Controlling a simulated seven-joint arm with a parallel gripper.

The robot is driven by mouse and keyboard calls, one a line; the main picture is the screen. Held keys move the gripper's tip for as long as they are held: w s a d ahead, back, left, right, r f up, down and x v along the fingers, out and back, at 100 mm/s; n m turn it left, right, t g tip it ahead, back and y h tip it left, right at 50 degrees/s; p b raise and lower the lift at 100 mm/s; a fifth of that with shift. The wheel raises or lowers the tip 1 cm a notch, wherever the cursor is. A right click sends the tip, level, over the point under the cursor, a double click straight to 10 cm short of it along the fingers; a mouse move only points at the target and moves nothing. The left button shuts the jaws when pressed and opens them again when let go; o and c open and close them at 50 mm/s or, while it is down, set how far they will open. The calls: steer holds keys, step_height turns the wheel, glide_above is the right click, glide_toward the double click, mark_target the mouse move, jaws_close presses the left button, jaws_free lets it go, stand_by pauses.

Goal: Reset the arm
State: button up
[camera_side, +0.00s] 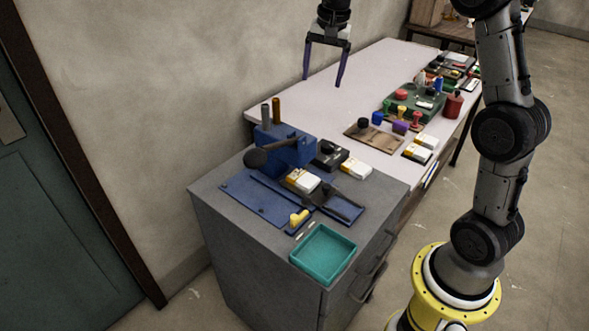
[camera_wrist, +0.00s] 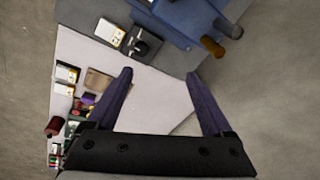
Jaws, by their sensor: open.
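My gripper (camera_side: 324,66) hangs in the air above the white table (camera_side: 300,95), near the wall, at the top of the side view. Its two purple fingers are spread wide apart with nothing between them. In the wrist view my gripper (camera_wrist: 165,95) is also open and empty, with the bare white table top below it. No cloth shows in either view.
A grey cabinet (camera_side: 215,190) stands in front, bearing a blue box (camera_side: 288,150), a teal tray (camera_side: 323,254) and white-and-yellow packs. A wooden board (camera_side: 375,138), a dark green tray (camera_side: 425,105) and a red bottle (camera_side: 453,105) are on the table. The table's wall side is clear.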

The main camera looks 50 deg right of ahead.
steer(key=s+a+r+n+t, duration=0.3)
steer(key=s+a+r+n, duration=0.3)
steer(key=s+a, duration=0.7)
steer(key=s+a+f+n, duration=0.1)
steer(key=s+f+n, duration=0.2)
steer(key=s, duration=0.4)
steer(key=s+f+n, duration=0.3)
steer(key=s+f, duration=0.2)
steer(key=s, duration=0.3)
steer(key=shift+a+f+n+t+y, duration=0.25)
steer(key=shift+a+n+t+y, duration=0.05)
steer(key=shift+a, duration=0.05)
